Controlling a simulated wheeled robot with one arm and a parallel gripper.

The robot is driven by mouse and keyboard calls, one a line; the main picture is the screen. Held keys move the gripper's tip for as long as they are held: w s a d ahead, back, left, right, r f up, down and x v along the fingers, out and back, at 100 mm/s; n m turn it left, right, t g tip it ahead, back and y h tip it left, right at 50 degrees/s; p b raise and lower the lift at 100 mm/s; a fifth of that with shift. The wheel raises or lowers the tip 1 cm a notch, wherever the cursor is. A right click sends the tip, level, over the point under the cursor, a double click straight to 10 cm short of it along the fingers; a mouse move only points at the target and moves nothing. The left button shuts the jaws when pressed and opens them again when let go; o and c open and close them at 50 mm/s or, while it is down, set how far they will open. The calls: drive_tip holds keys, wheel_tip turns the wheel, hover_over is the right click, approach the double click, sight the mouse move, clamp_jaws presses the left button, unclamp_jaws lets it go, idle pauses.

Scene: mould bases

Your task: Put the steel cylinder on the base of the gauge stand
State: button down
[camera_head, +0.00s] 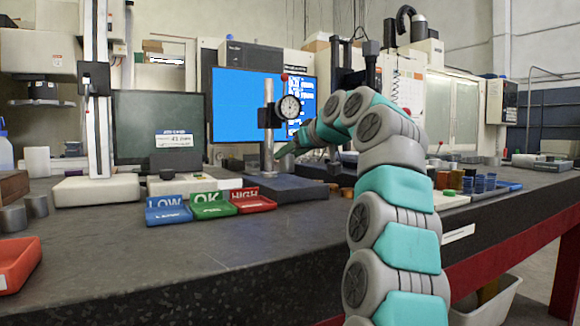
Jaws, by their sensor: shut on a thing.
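The gauge stand has a dial gauge (289,107) on an upright steel column (268,135). Its dark flat base (284,190) lies on the bench. My gripper (283,153) is small in the view, at the far end of my arm, above the base and just right of the column. It is shut on a small grey steel cylinder (287,163), which is partly hidden. I cannot tell whether the cylinder touches the base.
Blue LOW (168,212), green OK (211,206) and red HIGH (252,201) trays stand left of the base. Two grey cylinders (37,206) and a red tray (17,263) are at far left. Coloured pieces (470,183) lie right of my arm. The front bench is clear.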

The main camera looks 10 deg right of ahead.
drive_tip(key=shift+f+b, duration=0.45)
drive_tip(key=shift+f, duration=0.8)
drive_tip(key=shift+c, duration=1.7)
unclamp_jaws()
drive_tip(key=shift+f, duration=0.1)
drive_tip(key=v, duration=1.2)
